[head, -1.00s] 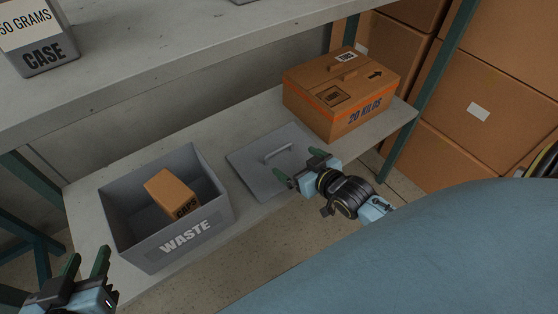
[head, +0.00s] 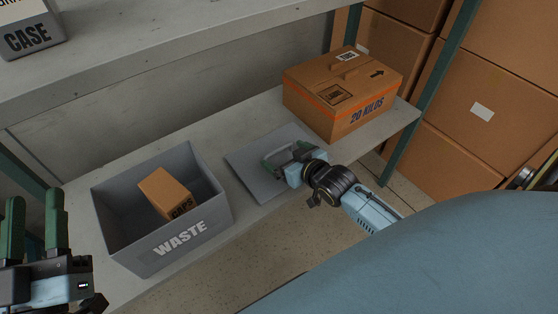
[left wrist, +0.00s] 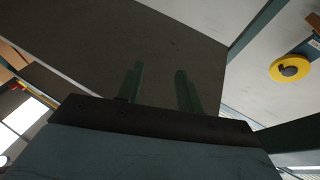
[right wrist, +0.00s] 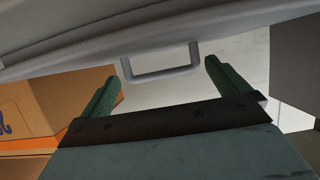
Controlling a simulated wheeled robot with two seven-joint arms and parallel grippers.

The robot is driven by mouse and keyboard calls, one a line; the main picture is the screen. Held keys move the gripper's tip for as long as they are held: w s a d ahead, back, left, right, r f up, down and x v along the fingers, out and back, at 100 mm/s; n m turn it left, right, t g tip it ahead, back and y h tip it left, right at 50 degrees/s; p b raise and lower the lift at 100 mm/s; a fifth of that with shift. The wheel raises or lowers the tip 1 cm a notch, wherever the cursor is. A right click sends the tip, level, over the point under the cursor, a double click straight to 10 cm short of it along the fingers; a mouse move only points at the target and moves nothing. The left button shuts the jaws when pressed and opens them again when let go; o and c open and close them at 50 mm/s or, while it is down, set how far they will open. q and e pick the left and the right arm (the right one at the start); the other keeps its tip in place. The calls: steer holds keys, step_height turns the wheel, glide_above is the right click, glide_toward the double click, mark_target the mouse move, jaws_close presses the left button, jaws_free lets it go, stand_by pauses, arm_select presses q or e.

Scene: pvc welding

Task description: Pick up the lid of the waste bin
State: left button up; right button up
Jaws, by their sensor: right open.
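The grey lid (head: 251,178) lies flat on the lower shelf, right of the grey waste bin (head: 143,253). In the right wrist view the lid (right wrist: 70,42) spans the top, and its handle (right wrist: 163,70) shows between the fingertips. My right gripper (head: 279,154) is open at the lid's handle; in its wrist view the fingers (right wrist: 162,82) stand either side of the handle without visible grip. My left gripper (head: 34,224) is open and empty at the left edge; its fingers also show apart in the left wrist view (left wrist: 158,82).
A small brown box (head: 163,190) sits inside the bin. A brown "20 KILOS" carton (head: 335,112) stands on the shelf just behind and right of the lid. The upper shelf (head: 150,62) overhangs the back.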

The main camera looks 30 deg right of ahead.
mark_target(279, 151)
steer(key=shift+b+x, duration=0.75)
steer(key=shift+x, duration=0.35)
steer(key=shift+w+a+f+b, duration=0.1)
steer(key=shift+w+f+b, duration=0.2)
steer(key=shift+w, duration=0.3)
arm_select(q)
steer(key=r+t, duration=0.1)
steer(key=s+r+t, duration=0.1)
steer(key=s+r+t+h, duration=0.1)
steer(key=t, duration=0.1)
steer(key=shift+s+a+r, duration=0.2)
steer(key=shift+s+r, duration=0.05)
steer(key=shift+r, duration=0.05)
arm_select(e)
steer(key=shift+r, duration=0.1)
steer(key=c, duration=0.7)
steer(key=shift+c, duration=0.7)
arm_select(q)
steer(key=shift+w, duration=0.1)
arm_select(e)
steer(key=shift+r, duration=0.2)
